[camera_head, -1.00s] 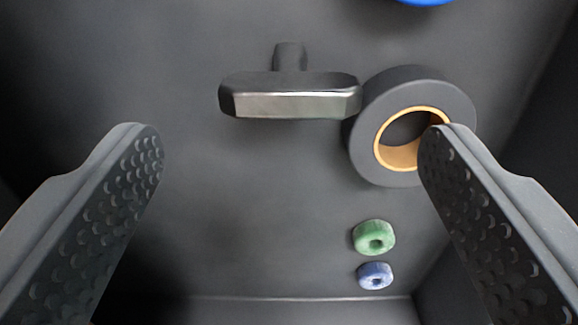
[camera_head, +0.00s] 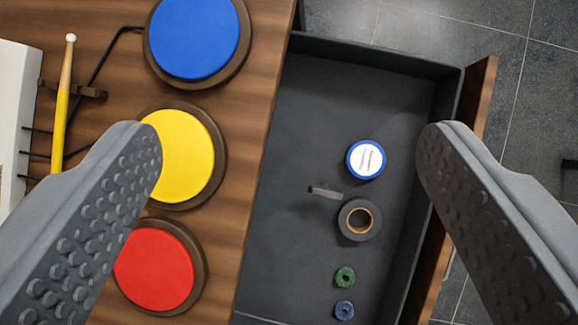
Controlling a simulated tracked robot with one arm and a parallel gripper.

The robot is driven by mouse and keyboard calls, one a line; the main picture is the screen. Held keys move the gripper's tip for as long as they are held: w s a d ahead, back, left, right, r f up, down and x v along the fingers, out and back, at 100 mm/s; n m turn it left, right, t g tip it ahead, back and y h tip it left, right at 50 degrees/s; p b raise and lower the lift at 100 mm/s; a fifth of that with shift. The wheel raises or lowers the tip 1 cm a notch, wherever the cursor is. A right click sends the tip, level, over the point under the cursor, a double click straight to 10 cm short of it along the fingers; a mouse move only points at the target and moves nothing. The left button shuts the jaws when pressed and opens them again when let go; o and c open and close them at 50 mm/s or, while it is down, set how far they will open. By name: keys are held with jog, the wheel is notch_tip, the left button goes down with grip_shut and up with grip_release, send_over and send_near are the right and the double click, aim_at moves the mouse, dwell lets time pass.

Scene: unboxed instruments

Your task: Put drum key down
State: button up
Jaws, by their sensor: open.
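The drum key (camera_head: 325,192) is a small dark metal T-shaped piece. It lies on the floor of the open dark drawer (camera_head: 300,90), just left of a roll of black tape. My gripper (camera_head: 290,130) is open and empty, high above the drawer, with one finger at each side of the view. The drum key shows between the fingers, far below them, and nothing touches it.
In the drawer are a black tape roll (camera_head: 360,219), a blue-rimmed white round item (camera_head: 366,159), a green ring (camera_head: 345,277) and a blue ring (camera_head: 344,310). Blue (camera_head: 194,38), yellow (camera_head: 181,155) and red (camera_head: 153,268) pads and a yellow drumstick (camera_head: 62,105) are on the wooden top (camera_head: 262,95).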

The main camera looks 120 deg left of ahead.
jog(key=s+r+t, duration=0.2)
jog(key=s+r, duration=0.3)
jog(key=r, duration=0.7)
jog(key=s+a+r+n+t, duration=0.1)
jog(key=s+r+t, duration=0.2)
jog(key=r, duration=1)
jog(key=s+a+r+n+t, duration=0.1)
jog(key=s+r+t, duration=0.2)
jog(key=s+r, duration=0.4)
notch_tip(320, 180, up, 6)
jog(key=shift+s, duration=0.1)
jog(key=shift+r+p, duration=0.4)
